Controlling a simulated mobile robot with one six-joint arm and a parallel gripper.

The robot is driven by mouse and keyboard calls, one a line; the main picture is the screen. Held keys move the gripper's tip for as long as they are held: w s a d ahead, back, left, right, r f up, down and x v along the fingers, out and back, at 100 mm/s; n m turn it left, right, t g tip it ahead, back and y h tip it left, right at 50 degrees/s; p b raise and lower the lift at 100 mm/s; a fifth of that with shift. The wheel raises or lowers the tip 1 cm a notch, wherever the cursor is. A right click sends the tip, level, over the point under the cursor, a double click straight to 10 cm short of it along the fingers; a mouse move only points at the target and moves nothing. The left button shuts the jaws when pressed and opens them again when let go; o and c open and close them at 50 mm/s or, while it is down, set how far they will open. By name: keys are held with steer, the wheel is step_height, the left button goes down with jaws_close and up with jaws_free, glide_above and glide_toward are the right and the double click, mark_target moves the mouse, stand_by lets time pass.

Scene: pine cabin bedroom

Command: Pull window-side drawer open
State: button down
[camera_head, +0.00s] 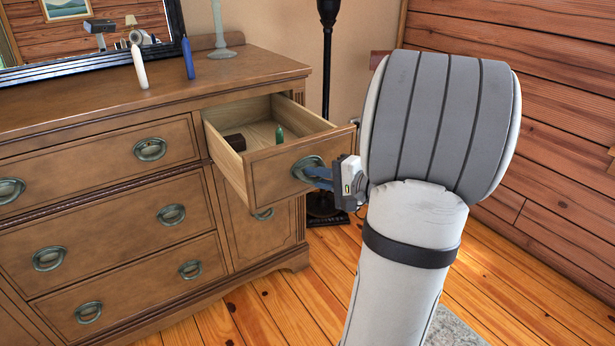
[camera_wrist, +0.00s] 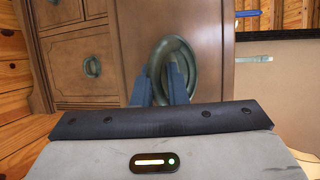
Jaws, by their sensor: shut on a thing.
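The window-side drawer (camera_head: 290,172) is the top right drawer of the brown wooden dresser (camera_head: 120,118). It stands well open, and I see its pale inside with a small dark box (camera_head: 236,142) and a green bottle-like item (camera_head: 279,134). My gripper (camera_head: 318,176) is at the drawer's front, its blue fingers shut on the round greenish ring handle (camera_head: 306,166). In the wrist view the fingers (camera_wrist: 172,82) are on either side of the lower part of the handle (camera_wrist: 176,58). The fingertips are partly hidden by the ring.
A white bottle (camera_head: 139,66), a blue bottle (camera_head: 188,58) and a green stand (camera_head: 220,35) are on the dresser top below a mirror (camera_head: 90,30). A black floor lamp (camera_head: 327,70) stands behind the drawer. Wooden floor (camera_head: 290,300) is clear in front.

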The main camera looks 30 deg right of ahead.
steer(key=shift+s+d, duration=0.1)
steer(key=shift+s, duration=0.7)
steer(key=c, duration=1.7)
jaws_free()
steer(key=shift+c, duration=0.2)
steer(key=p+v, duration=0.1)
steer(key=v, duration=0.6)
steer(key=shift+s, duration=0.35)
steer(key=shift+d+r, duration=0.1)
steer(key=shift+d, duration=0.05)
